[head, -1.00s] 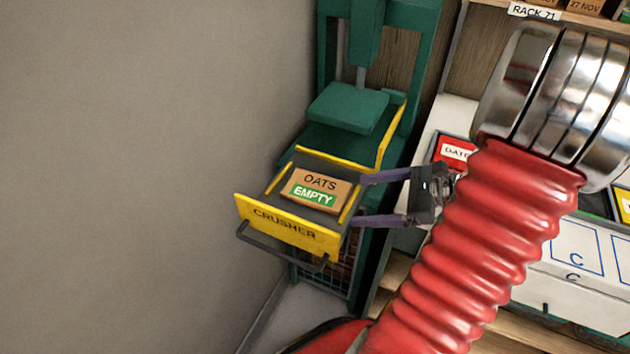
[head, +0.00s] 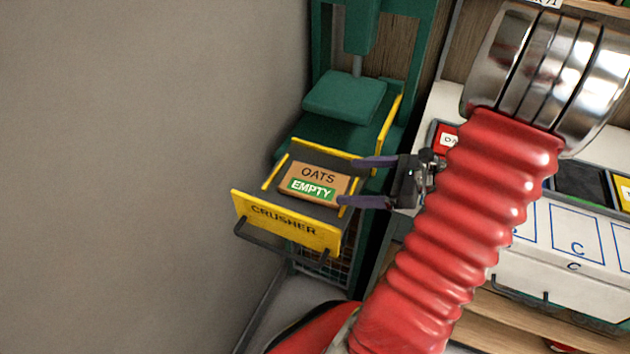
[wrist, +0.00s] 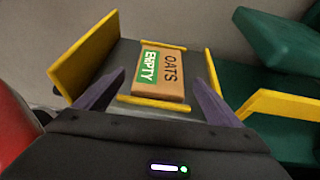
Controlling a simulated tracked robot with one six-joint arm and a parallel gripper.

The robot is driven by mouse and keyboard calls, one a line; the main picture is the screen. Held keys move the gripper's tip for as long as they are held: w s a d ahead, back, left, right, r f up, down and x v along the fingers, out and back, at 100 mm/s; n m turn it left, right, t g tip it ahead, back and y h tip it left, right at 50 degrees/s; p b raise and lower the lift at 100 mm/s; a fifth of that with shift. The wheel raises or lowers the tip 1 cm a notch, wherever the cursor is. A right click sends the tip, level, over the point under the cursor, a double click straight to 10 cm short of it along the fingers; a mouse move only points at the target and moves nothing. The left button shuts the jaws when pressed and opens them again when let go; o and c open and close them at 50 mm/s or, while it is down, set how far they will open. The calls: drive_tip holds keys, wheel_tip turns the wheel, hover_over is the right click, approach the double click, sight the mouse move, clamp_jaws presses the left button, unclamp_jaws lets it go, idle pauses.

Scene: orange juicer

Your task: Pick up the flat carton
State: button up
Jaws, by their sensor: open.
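The flat carton (head: 313,182) is brown with a green band, marked OATS and EMPTY. It lies flat in the pulled-out yellow and dark grey crusher drawer (head: 289,226). My gripper (head: 356,182) is open and empty at the right side of the drawer, its two purple fingers pointing left toward the carton. In the wrist view the carton (wrist: 160,75) lies ahead, between the lines of the two spread fingers (wrist: 155,88). A low yellow rail (wrist: 155,104) stands between the carton and my gripper. I cannot tell the gripper's exact height above the drawer.
The green crusher press (head: 345,97) stands behind the drawer, with yellow edging at its right. A dark handle (head: 280,246) runs along the drawer's front. A grey wall (head: 130,170) is at the left. A white counter with marked squares (head: 575,235) is at the right.

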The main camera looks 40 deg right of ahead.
sight(316, 182)
drive_tip(key=x, duration=0.5)
drive_tip(key=shift+w+a+f, duration=0.15)
drive_tip(key=shift+w+a, duration=0.05)
drive_tip(key=shift+w, duration=0.05)
drive_tip(key=shift+x, duration=2.6)
drive_tip(key=shift+d+f, duration=0.15)
drive_tip(key=shift+c, duration=0.4)
drive_tip(key=c, duration=1.1)
